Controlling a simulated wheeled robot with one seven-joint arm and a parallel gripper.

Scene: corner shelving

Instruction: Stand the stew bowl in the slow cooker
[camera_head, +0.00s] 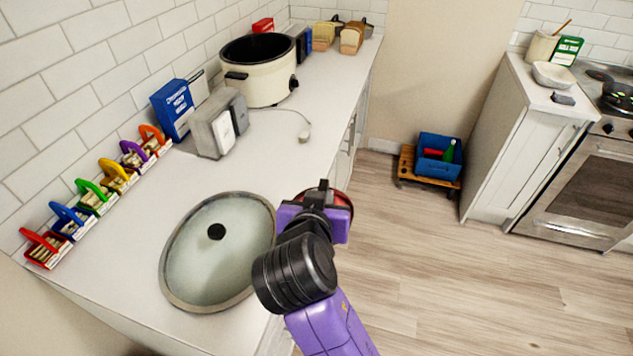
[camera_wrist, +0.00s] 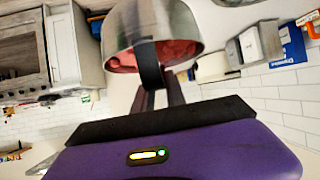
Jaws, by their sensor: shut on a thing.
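The stew bowl is a metal bowl (camera_wrist: 185,28) with red contents, large in the wrist view. My gripper (camera_wrist: 152,75) is shut on its rim. In the head view my gripper (camera_head: 324,190) is out past the counter's right edge, and only a reddish sliver of the bowl (camera_head: 342,200) shows beside it; the rest is hidden. The slow cooker (camera_head: 260,84) is a cream pot with a dark, open top, farther back on the counter against the wall. A round glass lid (camera_head: 205,265) with a black knob lies on the near counter, left of my gripper.
A grey toaster (camera_head: 212,125) and a blue box (camera_head: 172,108) stand in front of the slow cooker. A cord with a plug (camera_head: 304,136) lies beside it. Several coloured baskets (camera_head: 98,197) line the wall.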

